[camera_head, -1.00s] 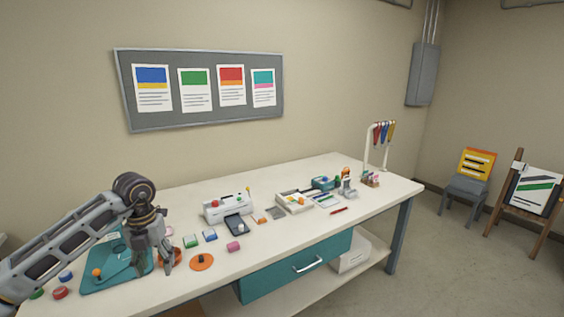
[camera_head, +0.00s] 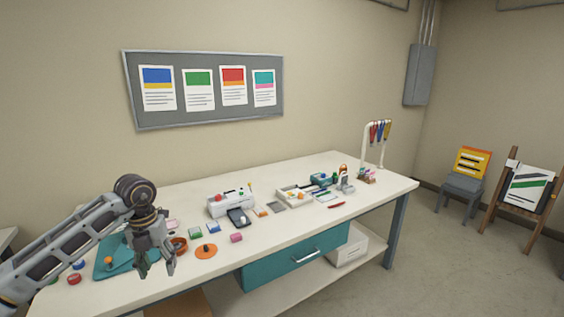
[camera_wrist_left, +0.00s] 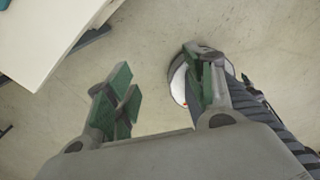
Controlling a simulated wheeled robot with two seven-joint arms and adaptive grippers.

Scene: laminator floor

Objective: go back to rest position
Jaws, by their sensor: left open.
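My left gripper (camera_head: 158,270) is open and empty in the head view, pointing down at the front left of the white table (camera_head: 300,224). Its arm comes in from the left and hides part of the teal mat (camera_head: 112,268). In the left wrist view my left gripper (camera_wrist_left: 160,98) has its two green-padded fingers well apart, with bare floor between and beyond them. The table's corner shows at the top left of that view. My right gripper is not in view.
On the table are a white laminator-like machine (camera_head: 230,203), an orange disc (camera_head: 206,251), a white tray (camera_head: 294,194) and several small coloured blocks. A teal drawer (camera_head: 290,262) is under the front edge. A grey chair (camera_head: 460,190) and an easel (camera_head: 520,195) stand at the right, with clear floor between.

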